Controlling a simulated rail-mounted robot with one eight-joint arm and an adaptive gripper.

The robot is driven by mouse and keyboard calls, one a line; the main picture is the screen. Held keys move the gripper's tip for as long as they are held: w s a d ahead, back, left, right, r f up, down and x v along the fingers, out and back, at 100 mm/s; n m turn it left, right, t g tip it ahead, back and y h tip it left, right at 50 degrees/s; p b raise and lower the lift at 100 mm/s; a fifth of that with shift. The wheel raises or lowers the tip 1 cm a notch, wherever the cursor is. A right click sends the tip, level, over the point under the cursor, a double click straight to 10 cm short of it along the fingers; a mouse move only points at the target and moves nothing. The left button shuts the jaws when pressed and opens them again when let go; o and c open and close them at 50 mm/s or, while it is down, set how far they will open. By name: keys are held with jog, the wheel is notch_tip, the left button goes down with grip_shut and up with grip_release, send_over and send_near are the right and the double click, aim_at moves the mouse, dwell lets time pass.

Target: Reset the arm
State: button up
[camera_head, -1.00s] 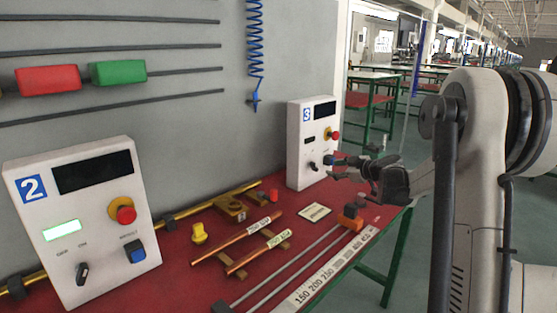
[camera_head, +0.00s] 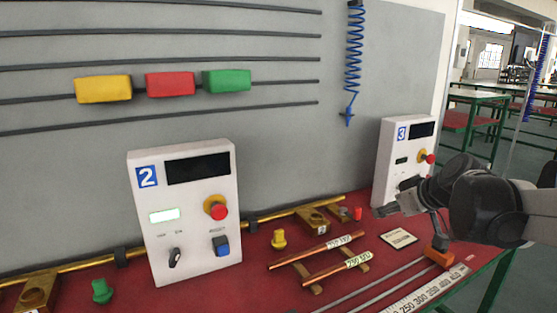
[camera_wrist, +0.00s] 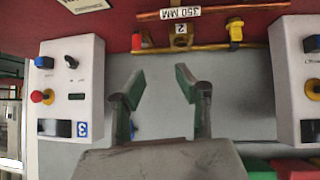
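My gripper (camera_head: 388,208) is at the right of the head view, in front of the white box marked 3 (camera_head: 398,150). In the wrist view my gripper (camera_wrist: 160,76) has its two green-lined fingers spread apart, with nothing between them. The grey wall shows in the gap. My arm comes in from the right edge of the head view and hides the lower part of box 3.
The red bench top (camera_head: 225,292) carries the white box marked 2 (camera_head: 183,245), two labelled copper tubes (camera_head: 318,250), a yellow knob (camera_head: 278,239), a brass fitting (camera_head: 318,222) and a ruler (camera_head: 415,296). A blue coiled hose (camera_head: 354,60) hangs on the wall.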

jog(key=s+a+f+m+g+h, duration=0.1)
jog(key=s+a+f+m, duration=0.1)
jog(key=s, duration=1.1)
jog(key=s+a+f+m+g+h, duration=0.1)
jog(key=s+a+f+m+h, duration=0.1)
jog(key=s, duration=1.1)
notch_tip(320, 180, down, 3)
jog(key=a+m, duration=0.1)
jog(key=a, duration=0.2)
jog(key=shift+r, duration=0.15)
jog(key=shift+o, duration=0.3)
